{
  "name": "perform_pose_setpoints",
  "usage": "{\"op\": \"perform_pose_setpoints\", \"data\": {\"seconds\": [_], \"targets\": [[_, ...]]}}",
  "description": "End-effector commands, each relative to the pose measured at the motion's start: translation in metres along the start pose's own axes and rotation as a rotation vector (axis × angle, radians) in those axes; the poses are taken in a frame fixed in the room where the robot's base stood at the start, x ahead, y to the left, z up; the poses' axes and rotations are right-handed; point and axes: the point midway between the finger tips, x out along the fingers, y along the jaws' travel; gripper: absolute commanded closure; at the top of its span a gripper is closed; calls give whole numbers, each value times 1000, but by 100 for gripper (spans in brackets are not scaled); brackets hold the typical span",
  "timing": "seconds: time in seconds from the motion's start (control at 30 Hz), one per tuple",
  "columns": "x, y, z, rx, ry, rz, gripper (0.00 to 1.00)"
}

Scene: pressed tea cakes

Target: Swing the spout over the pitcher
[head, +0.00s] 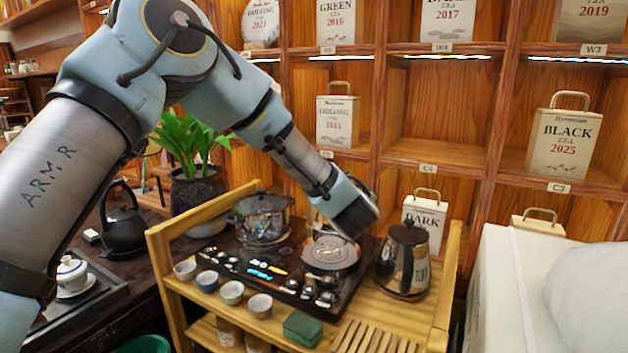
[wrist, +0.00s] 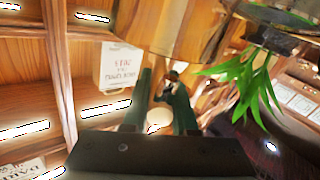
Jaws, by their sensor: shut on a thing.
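My gripper (wrist: 162,84) shows two dark green fingers in the wrist view. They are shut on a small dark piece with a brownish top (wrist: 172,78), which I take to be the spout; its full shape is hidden. A pale round thing (wrist: 158,121) shows between the fingers nearer the palm. In the head view my gripper hangs over the black tea stove (head: 290,270), above the round hot plate (head: 330,252); its fingertips and grasp are hidden there. A shiny dark metal pitcher (head: 403,260) with a handle stands upright right of the stove, apart from my gripper.
A glass pot (head: 262,216) sits on the stove's left. Several small cups (head: 232,292) line the wooden cart's front, with a green box (head: 303,329) and a slatted rack (head: 375,338).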

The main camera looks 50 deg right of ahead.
Motion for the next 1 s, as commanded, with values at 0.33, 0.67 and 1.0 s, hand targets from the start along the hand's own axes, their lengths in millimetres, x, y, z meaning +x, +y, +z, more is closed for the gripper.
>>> {"op": "perform_pose_setpoints", "data": {"seconds": [0.33, 0.67, 1.0], "targets": [[1, 9, 1, -2, 17, -80, 100], [1, 9, 1, -1, 18, -84, 100], [1, 9, 1, -1, 17, -83, 44]]}}
